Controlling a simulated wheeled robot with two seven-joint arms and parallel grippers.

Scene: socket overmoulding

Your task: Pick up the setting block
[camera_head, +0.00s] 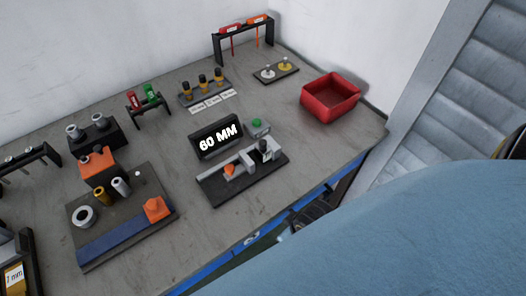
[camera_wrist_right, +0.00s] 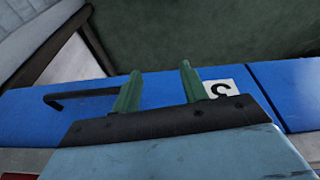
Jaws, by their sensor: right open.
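I cannot tell for certain which piece is the setting block. A fixture (camera_head: 243,181) with a dark base, pale blocks and a small orange piece stands in front of the display (camera_head: 216,139) reading "60 MM". My right gripper shows in the right wrist view, with two green fingers (camera_wrist_right: 158,88) apart and nothing between them. A large blue part of my right arm fills the lower right of the head view. My left gripper is not in view.
A red bin (camera_head: 330,97) stands at the right of the grey table. An orange-topped fixture (camera_head: 98,165) and a blue-edged board (camera_head: 120,237) are at the left. Small racks line the back. The table's front middle (camera_head: 205,245) is clear.

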